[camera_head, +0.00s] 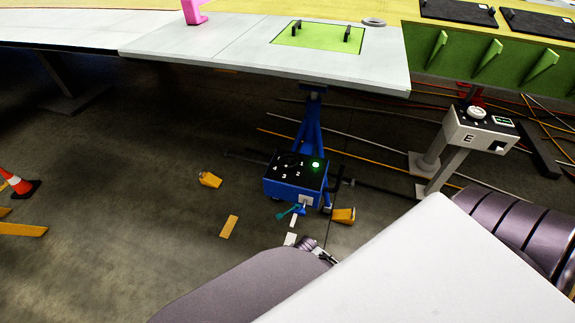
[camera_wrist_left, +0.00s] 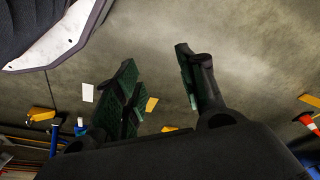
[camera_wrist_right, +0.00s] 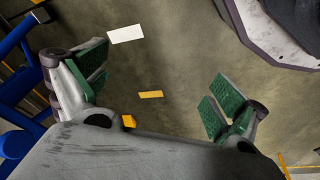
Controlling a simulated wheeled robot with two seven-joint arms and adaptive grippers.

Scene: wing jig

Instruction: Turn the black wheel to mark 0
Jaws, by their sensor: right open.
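A blue box (camera_head: 290,190) on a blue stand has a black sloped top panel with white marks 1, 2, 3, 4 and a lit green lamp (camera_head: 315,165). The black wheel (camera_head: 292,160) appears on that panel, dark on dark; its pointer and a 0 mark cannot be read. My right gripper (camera_wrist_right: 155,80) is open and empty, with green-padded fingers wide apart over the floor; blue frame parts (camera_wrist_right: 15,75) show at its left. My left gripper (camera_wrist_left: 157,60) is open and empty above the floor. Neither gripper touches the box in these views.
A grey console (camera_head: 478,133) marked E stands at the right. The wing panel (camera_head: 240,58) overhangs behind. Yellow blocks (camera_head: 209,179) lie on the floor; a cone (camera_head: 17,184) is at far left. My arm covers the lower right.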

